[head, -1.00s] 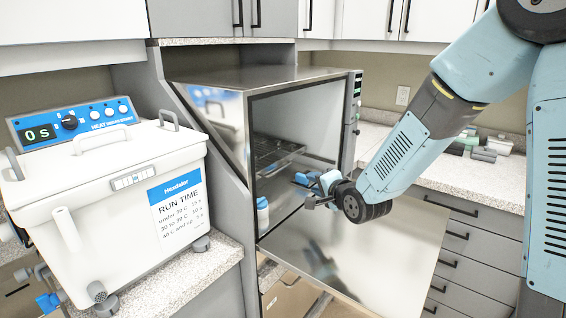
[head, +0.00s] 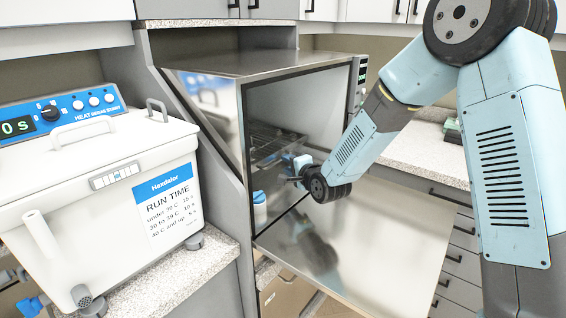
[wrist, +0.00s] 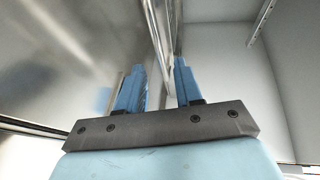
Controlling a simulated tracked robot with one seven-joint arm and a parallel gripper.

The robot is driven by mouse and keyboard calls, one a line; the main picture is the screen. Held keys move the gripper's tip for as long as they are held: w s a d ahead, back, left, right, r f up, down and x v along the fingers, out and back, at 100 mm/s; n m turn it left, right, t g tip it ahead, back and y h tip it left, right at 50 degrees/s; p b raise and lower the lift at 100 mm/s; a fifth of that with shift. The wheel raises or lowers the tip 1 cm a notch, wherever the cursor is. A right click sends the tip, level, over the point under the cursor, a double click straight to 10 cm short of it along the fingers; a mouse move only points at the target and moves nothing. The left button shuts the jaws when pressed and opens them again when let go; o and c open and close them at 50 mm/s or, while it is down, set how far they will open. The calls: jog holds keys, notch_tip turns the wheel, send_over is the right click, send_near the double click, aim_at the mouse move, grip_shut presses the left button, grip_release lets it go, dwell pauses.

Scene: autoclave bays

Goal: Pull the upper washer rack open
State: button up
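The upper washer rack (head: 268,138) is a dark wire shelf inside the open steel washer chamber (head: 290,100). Its front edge shows just left of and above my gripper (head: 296,168), which is at the chamber opening. In the wrist view, the two blue fingers of my gripper (wrist: 159,80) stand apart. Shiny metal strips show between and beyond them; I cannot tell whether the fingers touch the rack. The washer door (head: 370,240) is folded down flat below my arm.
A white heated bath (head: 110,190) stands on the counter at left. Grey drawers (head: 455,262) and a speckled counter (head: 420,150) lie to the right.

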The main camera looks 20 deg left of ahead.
jog(key=shift+x, duration=2.1)
jog(key=shift+c, duration=0.5)
grip_shut()
jog(key=shift+f, duration=0.1)
